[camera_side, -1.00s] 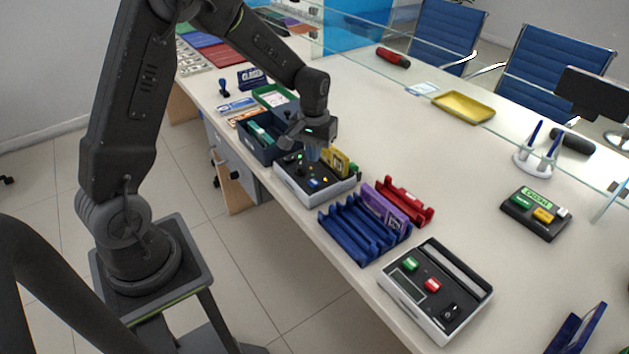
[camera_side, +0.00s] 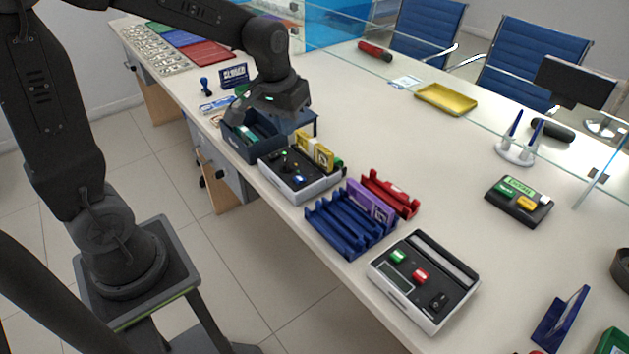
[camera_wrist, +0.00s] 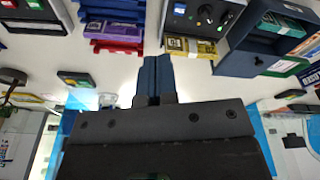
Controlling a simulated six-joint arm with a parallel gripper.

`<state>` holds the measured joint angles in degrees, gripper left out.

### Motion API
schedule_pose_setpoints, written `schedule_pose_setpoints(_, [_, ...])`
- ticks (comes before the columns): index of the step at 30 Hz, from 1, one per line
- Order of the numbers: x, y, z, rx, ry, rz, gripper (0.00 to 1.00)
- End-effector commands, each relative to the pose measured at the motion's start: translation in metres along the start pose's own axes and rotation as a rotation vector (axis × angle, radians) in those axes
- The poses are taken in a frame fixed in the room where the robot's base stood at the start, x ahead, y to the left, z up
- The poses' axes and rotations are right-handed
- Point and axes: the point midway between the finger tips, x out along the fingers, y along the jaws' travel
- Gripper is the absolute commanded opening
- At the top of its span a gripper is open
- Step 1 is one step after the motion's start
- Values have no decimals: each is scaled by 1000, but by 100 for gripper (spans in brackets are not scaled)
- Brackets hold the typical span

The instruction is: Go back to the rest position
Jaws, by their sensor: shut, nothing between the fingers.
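My gripper (camera_side: 284,104) is in the air above the dark blue box (camera_side: 238,145), behind the grey control unit (camera_side: 318,188). In the wrist view its two blue fingers (camera_wrist: 156,76) are together with nothing between them. The arm is bent at the elbow and reaches out over the counter. A yellow strapped bundle (camera_side: 316,150) stands upright at the control unit's back edge, apart from the gripper. It also shows in the wrist view (camera_wrist: 192,47).
In front stand a blue slotted rack (camera_side: 337,228) with a purple bundle (camera_side: 370,207), a red rack (camera_side: 391,193) and a second device (camera_side: 424,280). A small blue sign (camera_side: 233,76) stands behind the gripper. The counter's middle (camera_side: 400,140) is clear.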

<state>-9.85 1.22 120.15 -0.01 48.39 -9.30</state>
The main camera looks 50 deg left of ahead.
Motion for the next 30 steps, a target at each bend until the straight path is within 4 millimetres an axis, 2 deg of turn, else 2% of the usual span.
schedule_pose_setpoints(1, [-19, 4, 15, 35, 37, 10, 0])
schedule_pose_setpoints(6, [-60, 12, 63, 141, 135, 36, 0])
schedule_pose_setpoints(9, [-76, 13, 92, 201, 192, 51, 0])
schedule_pose_setpoints(15, [-90, 11, 135, 292, 276, 74, 0])
schedule_pose_setpoints(21, [-92, 10, 151, 325, 307, 82, 0])
schedule_pose_setpoints(30, [-92, 10, 151, 325, 307, 82, 0])
